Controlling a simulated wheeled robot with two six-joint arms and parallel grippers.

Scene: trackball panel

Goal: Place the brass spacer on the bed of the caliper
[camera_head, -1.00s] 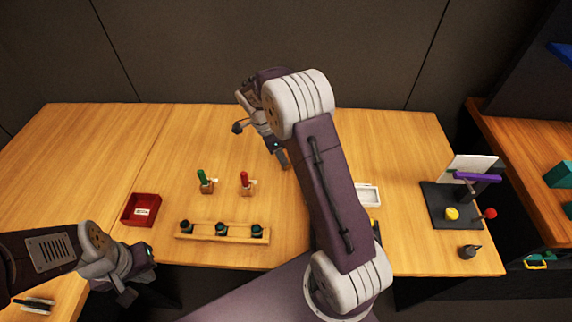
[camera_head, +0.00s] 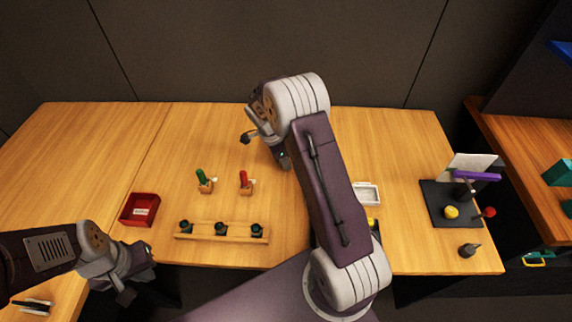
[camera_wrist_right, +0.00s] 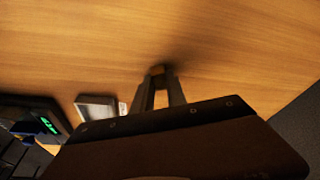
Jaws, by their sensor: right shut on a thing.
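A dark device with a green lit display (camera_wrist_right: 47,125) shows at the left of the right wrist view and may be the caliper. In the head view my right arm hides most of that spot, and its bed cannot be made out. My left gripper (camera_head: 130,287) hangs low at the front left; its fingers are unclear.
A white tray (camera_head: 367,194) lies right of my right arm. A red bin (camera_head: 139,210), green peg (camera_head: 202,178), red peg (camera_head: 244,180) and wooden rack (camera_head: 222,231) stand left. A black-based stand (camera_head: 437,207) is at right. The back of the table is clear.

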